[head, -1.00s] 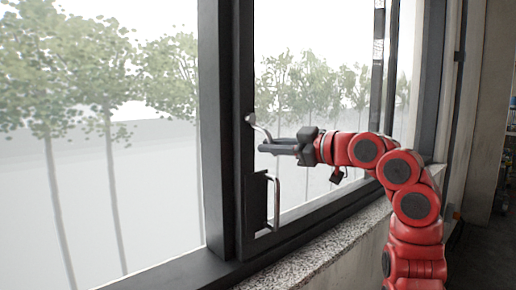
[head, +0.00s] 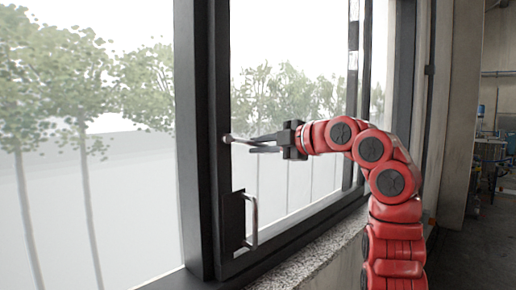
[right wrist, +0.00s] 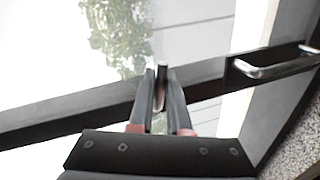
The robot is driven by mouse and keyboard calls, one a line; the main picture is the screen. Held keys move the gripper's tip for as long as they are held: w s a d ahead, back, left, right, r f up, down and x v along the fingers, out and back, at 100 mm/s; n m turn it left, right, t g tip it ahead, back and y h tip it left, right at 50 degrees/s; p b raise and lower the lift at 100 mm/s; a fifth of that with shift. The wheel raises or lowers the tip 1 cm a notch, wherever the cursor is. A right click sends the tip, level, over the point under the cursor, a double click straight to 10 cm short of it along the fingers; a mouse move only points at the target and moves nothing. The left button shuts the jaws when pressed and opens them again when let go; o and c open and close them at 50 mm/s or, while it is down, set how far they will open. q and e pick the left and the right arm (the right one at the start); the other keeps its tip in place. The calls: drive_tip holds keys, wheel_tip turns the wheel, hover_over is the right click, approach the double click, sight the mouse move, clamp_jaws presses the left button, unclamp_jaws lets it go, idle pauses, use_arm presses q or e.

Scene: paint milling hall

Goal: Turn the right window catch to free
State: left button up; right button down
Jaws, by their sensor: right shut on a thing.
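The window catch (head: 230,139) is a small metal lever on the dark upright of the window frame. It points right, close to level, from its pivot toward my gripper. My right gripper (head: 254,144) reaches in from the right and is shut on the lever's free end, which the fingers partly hide. In the right wrist view the lever (right wrist: 161,73) shows as a thin metal piece between the two fingertips (right wrist: 160,92). My left gripper is not in view.
A metal pull handle (head: 254,222) on a dark plate sits lower on the same upright; it also shows in the right wrist view (right wrist: 280,69). A speckled stone sill (head: 318,260) runs below the window. Shelving with items stands far right.

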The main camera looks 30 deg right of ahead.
sight(262, 144)
drive_tip(key=shift+r+n, duration=0.3)
drive_tip(key=shift+n, duration=0.1)
drive_tip(key=shift+d, duration=0.1)
drive_tip(key=c, duration=0.9)
unclamp_jaws()
drive_tip(key=shift+o, duration=0.2)
drive_tip(key=shift+s+d, duration=0.1)
drive_tip(key=shift+s, duration=0.15)
drive_tip(key=shift+h, duration=0.3)
drive_tip(key=b+v, duration=0.3)
drive_tip(key=v, duration=0.2)
drive_tip(key=shift+f, duration=0.15)
drive_tip(key=p+v, duration=0.2)
drive_tip(key=v, duration=1)
